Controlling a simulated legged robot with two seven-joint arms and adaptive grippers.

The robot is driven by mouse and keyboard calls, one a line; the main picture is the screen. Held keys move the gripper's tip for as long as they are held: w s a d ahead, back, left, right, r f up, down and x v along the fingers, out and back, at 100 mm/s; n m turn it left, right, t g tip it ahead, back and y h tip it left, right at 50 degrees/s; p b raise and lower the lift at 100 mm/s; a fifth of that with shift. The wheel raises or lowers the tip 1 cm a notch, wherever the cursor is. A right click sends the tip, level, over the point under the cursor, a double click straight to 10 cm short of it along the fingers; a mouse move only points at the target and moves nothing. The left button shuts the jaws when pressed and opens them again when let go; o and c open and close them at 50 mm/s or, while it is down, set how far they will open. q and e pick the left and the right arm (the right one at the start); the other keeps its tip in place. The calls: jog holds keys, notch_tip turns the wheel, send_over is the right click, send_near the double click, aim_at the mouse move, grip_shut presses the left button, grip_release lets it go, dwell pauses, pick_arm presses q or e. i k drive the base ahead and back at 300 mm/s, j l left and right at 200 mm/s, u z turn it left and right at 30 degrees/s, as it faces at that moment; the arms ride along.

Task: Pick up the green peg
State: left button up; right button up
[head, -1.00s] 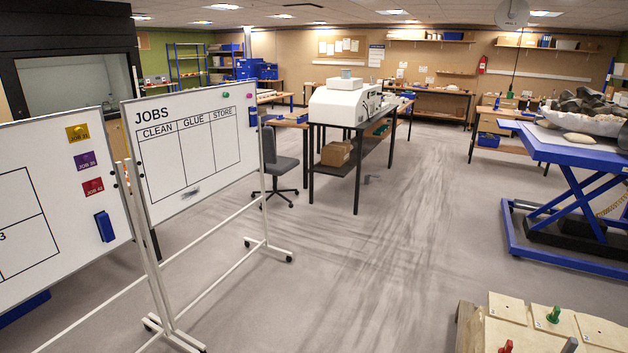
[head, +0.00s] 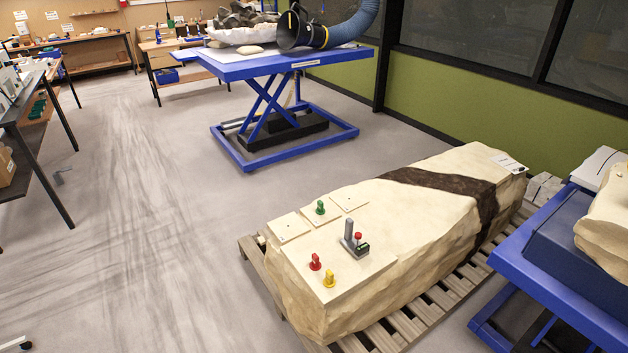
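The green peg (head: 320,207) stands upright in a small pale square plate on top of a large cream plaster block (head: 420,235). A red peg (head: 315,262) and a yellow peg (head: 329,278) stand nearer the block's front left corner. A grey device (head: 353,240) with an upright post and a red knob sits to the right of them. Neither of my grippers shows in the head view.
The block lies on a wooden pallet (head: 430,305). A blue lift table (head: 290,66) stands behind it, and another blue table (head: 560,265) is close at the right. Dark workbenches (head: 30,125) line the far left. Grey floor (head: 150,220) is open left of the pallet.

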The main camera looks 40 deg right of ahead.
aim_at(320, 211)
jog(key=i+z, duration=0.3)
jog(key=z, duration=0.2)
jog(key=i+j+z, duration=0.2)
jog(key=z, duration=0.3)
jog(key=i+j+z, duration=0.25)
jog(key=z, duration=0.2)
jog(key=i+j+z, duration=0.2)
jog(key=j+z, duration=0.15)
jog(key=z, duration=0.15)
jog(key=i+j+z, duration=0.15)
jog(key=j+z, duration=0.35)
jog(key=l, duration=0.1)
